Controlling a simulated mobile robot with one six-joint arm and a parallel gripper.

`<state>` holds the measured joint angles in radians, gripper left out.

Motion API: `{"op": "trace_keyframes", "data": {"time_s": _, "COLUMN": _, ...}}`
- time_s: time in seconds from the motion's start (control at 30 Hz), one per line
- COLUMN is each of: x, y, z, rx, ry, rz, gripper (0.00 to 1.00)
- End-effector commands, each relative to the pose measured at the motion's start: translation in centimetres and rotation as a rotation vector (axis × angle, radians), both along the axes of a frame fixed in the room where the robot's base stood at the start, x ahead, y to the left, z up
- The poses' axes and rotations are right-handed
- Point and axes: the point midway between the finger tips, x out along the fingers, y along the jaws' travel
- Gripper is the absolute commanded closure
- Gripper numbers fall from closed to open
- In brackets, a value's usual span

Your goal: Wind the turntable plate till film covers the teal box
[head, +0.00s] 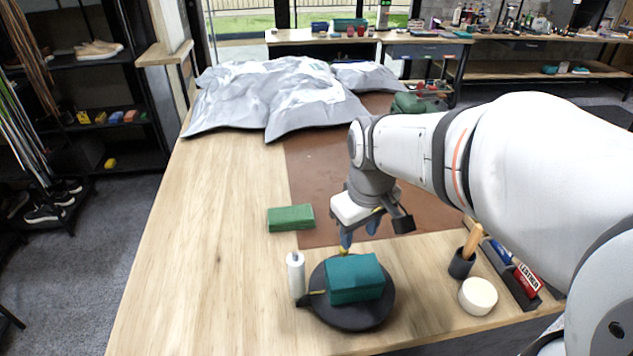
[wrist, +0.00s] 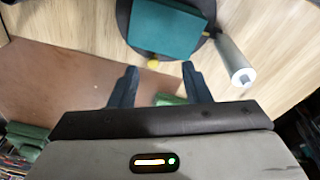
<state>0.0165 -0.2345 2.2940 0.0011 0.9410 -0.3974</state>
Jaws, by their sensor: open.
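The teal box (head: 355,278) sits on the round black turntable plate (head: 350,318) near the table's front. Its top and sides look bare teal, with no film that I can make out. A white film roll (head: 296,272) stands upright at the plate's left; it also shows in the wrist view (wrist: 234,62). A small yellow knob (wrist: 153,64) is at the plate's edge, beside the box. My gripper (head: 358,238) points down behind the box. In the wrist view its fingers (wrist: 159,68) are apart, with the knob between or just beyond the tips; contact cannot be told.
A green block (head: 291,218) lies left of my gripper. A dark cup with a wooden handle (head: 462,262), a round white tub (head: 478,296) and a tray of tubes (head: 515,275) stand at right. Grey crumpled sheets (head: 285,92) cover the far end. The left tabletop is clear.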

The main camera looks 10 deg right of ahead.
Motion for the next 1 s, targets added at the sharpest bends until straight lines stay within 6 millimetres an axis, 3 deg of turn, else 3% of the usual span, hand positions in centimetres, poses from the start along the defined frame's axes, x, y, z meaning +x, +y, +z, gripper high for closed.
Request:
{"op": "trace_keyframes", "data": {"time_s": 0.1, "x": 3.3, "y": 0.1, "z": -2.2, "rx": -0.016, "ry": 0.062, "rz": 0.149, "gripper": 0.57}}
{"op": "trace_keyframes", "data": {"time_s": 0.33, "x": 7.1, "y": 0.2, "z": -4.8, "rx": -0.026, "ry": 0.126, "rz": 0.352, "gripper": 0.57}}
{"op": "trace_keyframes", "data": {"time_s": 0.57, "x": 8.0, "y": 0.2, "z": -6.4, "rx": -0.026, "ry": 0.144, "rz": 0.404, "gripper": 0.57}}
{"op": "trace_keyframes", "data": {"time_s": 1.0, "x": 7.9, "y": 0.3, "z": -12.5, "rx": -0.026, "ry": 0.142, "rz": 0.402, "gripper": 0.57}}
